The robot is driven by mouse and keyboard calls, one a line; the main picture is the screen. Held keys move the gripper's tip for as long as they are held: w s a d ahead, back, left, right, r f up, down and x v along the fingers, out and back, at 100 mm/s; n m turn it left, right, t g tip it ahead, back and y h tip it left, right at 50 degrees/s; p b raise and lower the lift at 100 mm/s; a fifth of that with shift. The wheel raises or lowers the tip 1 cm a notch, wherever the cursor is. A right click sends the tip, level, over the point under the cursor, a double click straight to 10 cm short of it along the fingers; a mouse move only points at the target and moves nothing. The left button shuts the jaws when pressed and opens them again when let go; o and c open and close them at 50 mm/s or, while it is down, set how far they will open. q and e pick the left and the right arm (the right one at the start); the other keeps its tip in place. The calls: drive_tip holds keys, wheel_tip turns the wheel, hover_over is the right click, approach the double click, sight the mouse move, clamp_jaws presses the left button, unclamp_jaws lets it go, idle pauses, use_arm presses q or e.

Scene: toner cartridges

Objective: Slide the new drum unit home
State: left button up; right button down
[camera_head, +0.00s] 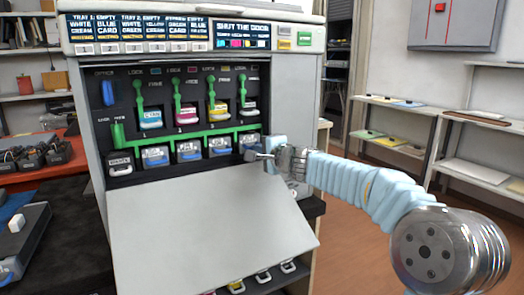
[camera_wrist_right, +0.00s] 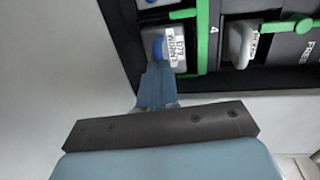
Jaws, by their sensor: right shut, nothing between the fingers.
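The printer (camera_head: 285,90) stands with its front door (camera_head: 210,225) folded down. A row of drum units with grey fronts and blue grips sits in the lower bay. The rightmost one (camera_head: 249,141) is just behind my right gripper (camera_head: 254,156); how deep it sits is hard to tell. In the wrist view, my right gripper (camera_wrist_right: 157,82) is shut and empty, its tip just below the labelled front (camera_wrist_right: 176,48) of a unit with a blue grip. I cannot tell whether they touch. A green bar (camera_head: 195,140) runs above the row. My left gripper is not in view.
Toner cartridges with green levers, such as the yellow one (camera_head: 218,112), fill the upper bay. A white-handled waste unit (camera_head: 119,165) is at the lower left. A red-topped bench (camera_head: 45,172) is left of the printer; shelves (camera_head: 400,130) stand at the right.

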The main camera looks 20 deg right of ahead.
drive_tip(key=shift+w, duration=0.65)
drive_tip(key=shift+f, duration=0.1)
drive_tip(key=shift+s, duration=0.35)
drive_tip(key=s, duration=0.2)
drive_tip(key=s+b, duration=0.1)
drive_tip(key=s, duration=0.5)
drive_tip(key=shift+s+d+b, duration=0.2)
drive_tip(key=shift+d+b, duration=0.05)
drive_tip(key=shift+b, duration=0.05)
